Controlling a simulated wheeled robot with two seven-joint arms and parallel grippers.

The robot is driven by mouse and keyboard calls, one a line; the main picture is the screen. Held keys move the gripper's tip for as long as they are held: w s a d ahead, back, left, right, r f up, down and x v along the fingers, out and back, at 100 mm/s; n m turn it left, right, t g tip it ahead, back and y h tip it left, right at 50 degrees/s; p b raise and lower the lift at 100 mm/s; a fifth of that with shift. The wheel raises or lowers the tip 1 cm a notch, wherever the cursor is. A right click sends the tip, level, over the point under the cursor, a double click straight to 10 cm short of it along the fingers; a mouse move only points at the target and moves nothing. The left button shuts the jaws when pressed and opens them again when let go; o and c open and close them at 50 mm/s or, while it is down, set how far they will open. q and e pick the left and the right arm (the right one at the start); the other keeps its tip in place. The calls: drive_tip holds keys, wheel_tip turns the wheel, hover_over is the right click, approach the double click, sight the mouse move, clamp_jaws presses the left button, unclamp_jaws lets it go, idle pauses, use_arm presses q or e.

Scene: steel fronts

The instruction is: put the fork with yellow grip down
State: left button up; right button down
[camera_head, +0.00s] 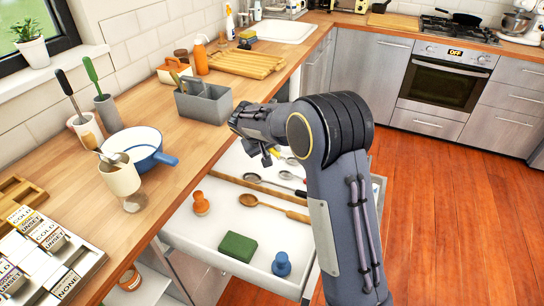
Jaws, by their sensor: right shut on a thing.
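My right gripper (267,156) hangs over the back part of an open white drawer (210,229). It is shut on the fork with yellow grip (275,152). Only a small bit of the yellow grip shows beside the fingers; the rest of the fork is hidden or too small to make out. I cannot tell whether the fork touches the drawer floor. My left gripper is not in view.
A wooden divider (231,180) splits the drawer. Behind it lie metal spoons (252,178). In front are a wooden spoon (250,201), an orange knobbed thing (201,203), a green block (238,247) and a blue knobbed thing (281,264). A grey caddy (205,106) stands on the counter.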

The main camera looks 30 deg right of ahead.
sight(278, 155)
drive_tip(key=shift+w+d+f, duration=0.35)
drive_tip(key=shift+w+f, duration=0.2)
drive_tip(key=shift+f, duration=0.2)
drive_tip(key=shift+w+f, duration=0.2)
drive_tip(key=shift+f, duration=1.55)
drive_tip(key=shift+f, duration=0.15)
drive_tip(key=c, duration=1.2)
unclamp_jaws()
